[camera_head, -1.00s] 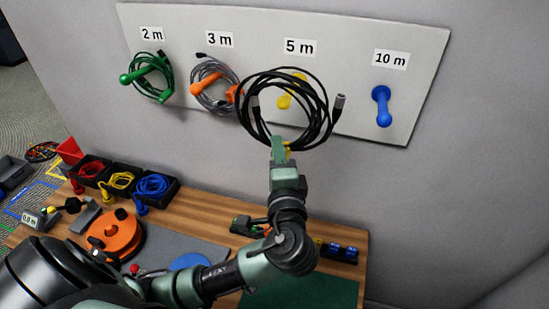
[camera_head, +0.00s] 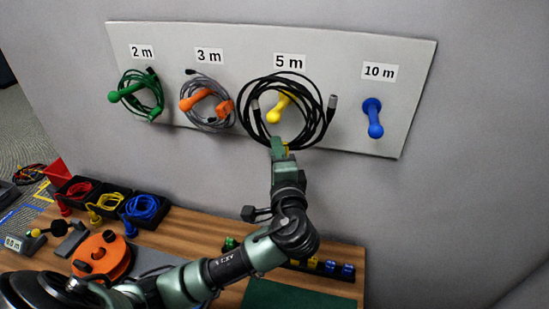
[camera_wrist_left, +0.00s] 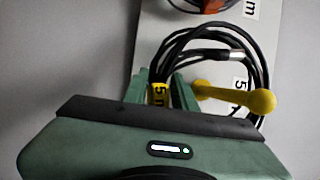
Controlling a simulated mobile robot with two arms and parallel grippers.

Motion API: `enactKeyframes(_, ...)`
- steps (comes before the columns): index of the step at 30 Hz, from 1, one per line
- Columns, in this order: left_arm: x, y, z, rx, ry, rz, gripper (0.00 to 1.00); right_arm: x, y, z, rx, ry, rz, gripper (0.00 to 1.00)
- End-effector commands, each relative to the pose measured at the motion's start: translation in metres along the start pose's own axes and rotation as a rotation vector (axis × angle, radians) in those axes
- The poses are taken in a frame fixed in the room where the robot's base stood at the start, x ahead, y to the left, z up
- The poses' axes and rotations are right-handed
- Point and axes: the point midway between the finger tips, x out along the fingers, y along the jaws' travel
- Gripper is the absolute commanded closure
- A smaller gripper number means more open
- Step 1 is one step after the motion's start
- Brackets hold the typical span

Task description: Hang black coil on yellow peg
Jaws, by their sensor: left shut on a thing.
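The black coil (camera_head: 323,122) is at the board's 5 m place, with its loop around the yellow peg (camera_head: 279,107). The peg's knob shows on the near side, inside the loop's opening. My left gripper (camera_head: 279,147) is shut on the coil's bottom, below the peg. In the left wrist view, the fingers (camera_wrist_left: 160,92) hold the black coil (camera_wrist_left: 165,62) at a yellow 5 m tag. The yellow peg (camera_wrist_left: 262,101) sticks out to the right of the fingers, its knob in front of the cable. My right gripper is not in view.
The board (camera_head: 345,60) also has a green peg (camera_head: 128,91) and an orange peg (camera_head: 196,100), each with a coil. The blue peg (camera_head: 374,118) at 10 m is bare. Below, the wooden table (camera_head: 180,225) holds bins of cables and an orange reel (camera_head: 101,257).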

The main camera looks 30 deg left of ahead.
Motion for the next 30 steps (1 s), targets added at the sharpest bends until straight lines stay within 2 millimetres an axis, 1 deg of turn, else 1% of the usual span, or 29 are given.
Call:
enactKeyframes(18,0.04,0.006,-0.016,-0.001,-0.001,-0.004,1.0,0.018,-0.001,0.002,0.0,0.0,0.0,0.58)
enactKeyframes(24,0.042,0.021,-0.017,-0.001,-0.001,-0.001,1.0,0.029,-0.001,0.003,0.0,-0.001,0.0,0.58)
enactKeyframes(30,0.043,0.032,-0.019,-0.001,0.0,-0.001,1.0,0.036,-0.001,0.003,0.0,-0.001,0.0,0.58)
